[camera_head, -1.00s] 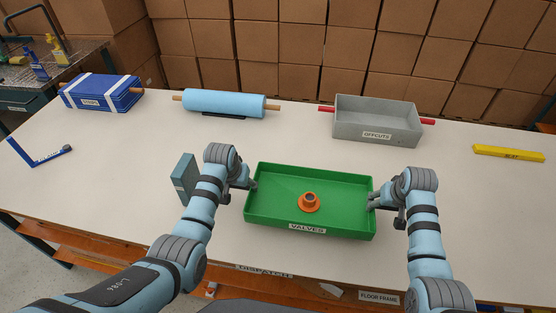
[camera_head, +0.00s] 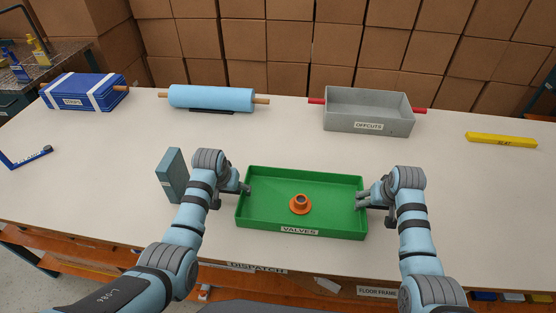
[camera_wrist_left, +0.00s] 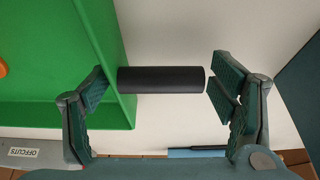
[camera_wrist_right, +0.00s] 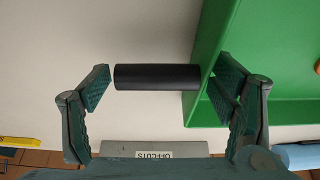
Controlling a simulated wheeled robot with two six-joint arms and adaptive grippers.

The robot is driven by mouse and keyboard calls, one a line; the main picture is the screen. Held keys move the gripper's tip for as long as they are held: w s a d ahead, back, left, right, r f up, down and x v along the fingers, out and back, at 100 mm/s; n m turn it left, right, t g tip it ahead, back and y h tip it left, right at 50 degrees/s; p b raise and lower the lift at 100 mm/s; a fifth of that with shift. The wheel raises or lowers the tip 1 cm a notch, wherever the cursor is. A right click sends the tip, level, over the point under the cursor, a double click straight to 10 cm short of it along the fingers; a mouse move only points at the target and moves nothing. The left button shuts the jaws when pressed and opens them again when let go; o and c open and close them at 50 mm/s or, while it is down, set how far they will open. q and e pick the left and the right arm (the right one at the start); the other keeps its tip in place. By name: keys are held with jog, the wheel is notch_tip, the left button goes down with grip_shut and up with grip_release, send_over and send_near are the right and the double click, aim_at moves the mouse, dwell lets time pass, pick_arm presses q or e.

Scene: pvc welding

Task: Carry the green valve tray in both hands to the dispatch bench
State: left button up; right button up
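The green valve tray (camera_head: 346,216), labelled VALVES, is level over the front part of the white bench (camera_head: 90,185), which has a DISPATCH label on its front edge. Whether it touches the top is unclear. An orange valve part (camera_head: 300,205) sits inside it. My left gripper (camera_head: 243,188) is at the tray's left end; in the left wrist view a black handle (camera_wrist_left: 160,80) fills the space between its fingertips. My right gripper (camera_head: 364,198) is at the right end, with a like black handle (camera_wrist_right: 156,77) between its fingertips.
A teal block (camera_head: 173,175) stands close left of my left gripper. Behind are a blue strapped case (camera_head: 85,92), a light-blue roll (camera_head: 211,97), the grey OFFCUTS box (camera_head: 368,115) and a yellow bar (camera_head: 501,139). Cartons (camera_head: 340,45) line the back. Bench right of my right arm is clear.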

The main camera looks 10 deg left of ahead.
pick_arm(q)
jog(key=shift+s+r, duration=0.1)
jog(key=shift+r, duration=0.1)
pick_arm(e)
jog(key=shift+r, duration=0.1)
jog(key=shift+s+r, duration=0.1)
jog(key=shift+r, duration=0.05)
pick_arm(q)
jog(key=v, duration=1.1)
jog(key=shift+s+r, duration=0.2)
jog(key=shift+r, duration=0.15)
pick_arm(e)
jog(key=v, duration=1.1)
jog(key=shift+s+r, duration=0.25)
jog(key=shift+r, duration=0.05)
